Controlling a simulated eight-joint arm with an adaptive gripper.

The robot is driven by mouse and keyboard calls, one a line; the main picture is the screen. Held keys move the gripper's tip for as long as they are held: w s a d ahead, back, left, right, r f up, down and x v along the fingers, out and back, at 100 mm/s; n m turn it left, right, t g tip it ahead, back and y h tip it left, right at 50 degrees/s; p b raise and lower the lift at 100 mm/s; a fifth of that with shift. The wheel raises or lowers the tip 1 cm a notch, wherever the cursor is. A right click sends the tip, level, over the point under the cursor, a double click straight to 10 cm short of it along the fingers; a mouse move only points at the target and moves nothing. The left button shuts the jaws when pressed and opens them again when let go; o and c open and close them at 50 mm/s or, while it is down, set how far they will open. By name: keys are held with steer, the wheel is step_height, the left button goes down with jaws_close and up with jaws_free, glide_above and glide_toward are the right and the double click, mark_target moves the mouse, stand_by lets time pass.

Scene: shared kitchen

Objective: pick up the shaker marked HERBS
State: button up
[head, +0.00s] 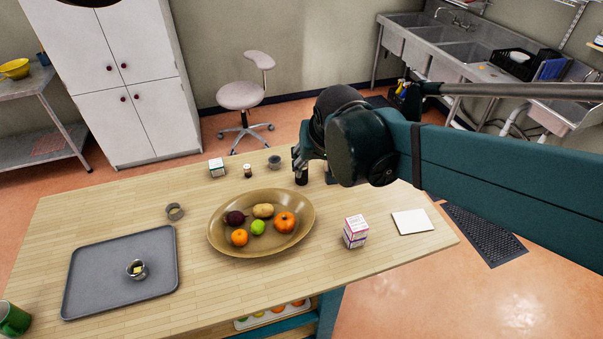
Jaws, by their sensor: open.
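My gripper (303,163) is at the far right part of the wooden table, pointing down, with its jaws open. A dark upright piece shows at the fingers; I cannot tell whether it is a finger or a dark container. A small shaker-like jar (247,171) with a dark top and a pale label stands upright near the table's back edge, left of my gripper and apart from it. Its label is too small to read. No HERBS marking is legible anywhere, and my arm hides part of the table right of the gripper.
A brown oval platter (221,242) with fruit and vegetables lies in front of my gripper. A small grey bowl (274,162) and a white-green box (217,168) stand near the back edge. A pink-white box (355,232), a white pad (412,221) and a grey tray (92,275) lie nearer.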

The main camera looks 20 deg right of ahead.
steer(key=w+d+f+m+g+h, duration=0.2)
steer(key=w+f+m, duration=0.3)
steer(key=w+f, duration=1.5)
steer(key=shift+w+b, duration=0.45)
steer(key=shift+w, duration=0.8)
steer(key=shift+d+f, duration=0.1)
steer(key=shift+f, duration=0.05)
steer(key=shift+x, duration=1.2)
steer(key=shift+f, duration=0.15)
steer(key=shift+x, duration=2.45)
steer(key=c, duration=1)
